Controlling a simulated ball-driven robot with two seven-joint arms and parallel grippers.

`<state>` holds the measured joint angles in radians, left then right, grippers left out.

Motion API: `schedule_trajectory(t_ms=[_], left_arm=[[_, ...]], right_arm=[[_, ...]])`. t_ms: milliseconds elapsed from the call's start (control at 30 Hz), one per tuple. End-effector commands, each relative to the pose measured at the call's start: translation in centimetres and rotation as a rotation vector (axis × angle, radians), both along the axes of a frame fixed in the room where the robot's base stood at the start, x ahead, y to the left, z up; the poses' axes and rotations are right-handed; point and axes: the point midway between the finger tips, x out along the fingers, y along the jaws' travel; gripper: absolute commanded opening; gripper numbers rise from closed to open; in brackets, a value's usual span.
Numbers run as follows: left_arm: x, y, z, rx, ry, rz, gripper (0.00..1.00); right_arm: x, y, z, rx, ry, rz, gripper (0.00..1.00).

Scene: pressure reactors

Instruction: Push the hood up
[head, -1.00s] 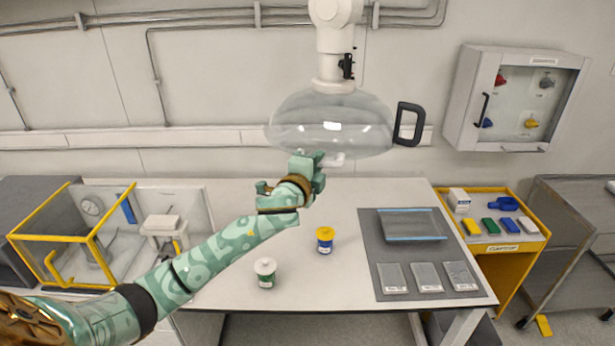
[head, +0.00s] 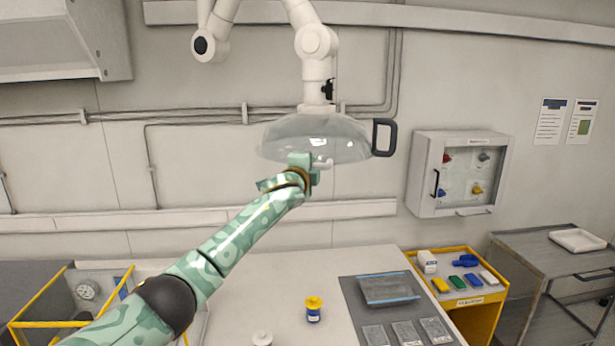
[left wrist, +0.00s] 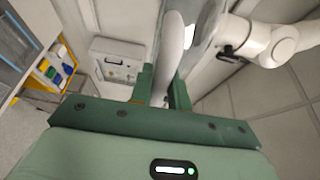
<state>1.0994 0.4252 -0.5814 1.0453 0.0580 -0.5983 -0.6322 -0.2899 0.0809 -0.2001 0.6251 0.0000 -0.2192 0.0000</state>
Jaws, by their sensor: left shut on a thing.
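The hood (head: 316,139) is a clear grey dome hanging from a white jointed arm (head: 314,50) above the table. A dark handle (head: 383,138) sticks out from its right side, and a small pale handle (head: 323,163) shows at its near lower rim. My left gripper (head: 312,168) is at that near rim and shut on the pale handle. In the left wrist view, a pale curved part (left wrist: 168,58) of the hood stands between the two green fingers (left wrist: 160,88). The exact contact is partly hidden by the fingers. My right gripper is not in view.
The white table (head: 270,285) below holds a yellow-lidded jar (head: 314,309), a white-lidded jar (head: 262,338) and a grey mat (head: 350,292). A yellow-framed box (head: 70,305) is at left. A wall cabinet (head: 460,172) and a yellow cart (head: 490,298) are at right.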

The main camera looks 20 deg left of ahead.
Motion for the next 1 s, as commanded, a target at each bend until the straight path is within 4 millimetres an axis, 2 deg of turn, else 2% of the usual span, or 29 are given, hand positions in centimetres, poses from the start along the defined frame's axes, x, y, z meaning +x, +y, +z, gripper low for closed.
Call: schedule_trajectory(t_ms=[200, 367, 400, 433, 467, 800, 1000], left_arm=[[0.0, 0.1, 0.3, 0.0, -0.002, 0.002, 0.0], [0.0, 0.1, 0.3, 0.0, -0.002, 0.003, 0.0], [0.0, 0.1, 0.3, 0.0, -0.001, 0.003, 0.26], [0.0, 0.1, 0.3, 0.0, -0.001, 0.003, 0.34], [0.0, 0.1, 0.3, 0.0, -0.001, 0.003, 0.38], [-0.2, 0.1, 0.2, 0.0, -0.001, 0.002, 0.38], [-2.2, -0.2, 0.0, 0.0, -0.002, 0.001, 0.38]], right_arm=[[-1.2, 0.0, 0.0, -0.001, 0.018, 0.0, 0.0], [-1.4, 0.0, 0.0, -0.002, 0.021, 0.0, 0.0], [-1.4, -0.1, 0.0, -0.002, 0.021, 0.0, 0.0], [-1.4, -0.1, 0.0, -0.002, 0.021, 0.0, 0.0], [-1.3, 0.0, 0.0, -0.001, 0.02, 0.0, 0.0], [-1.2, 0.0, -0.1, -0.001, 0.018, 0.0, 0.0], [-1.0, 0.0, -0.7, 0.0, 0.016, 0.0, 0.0]])
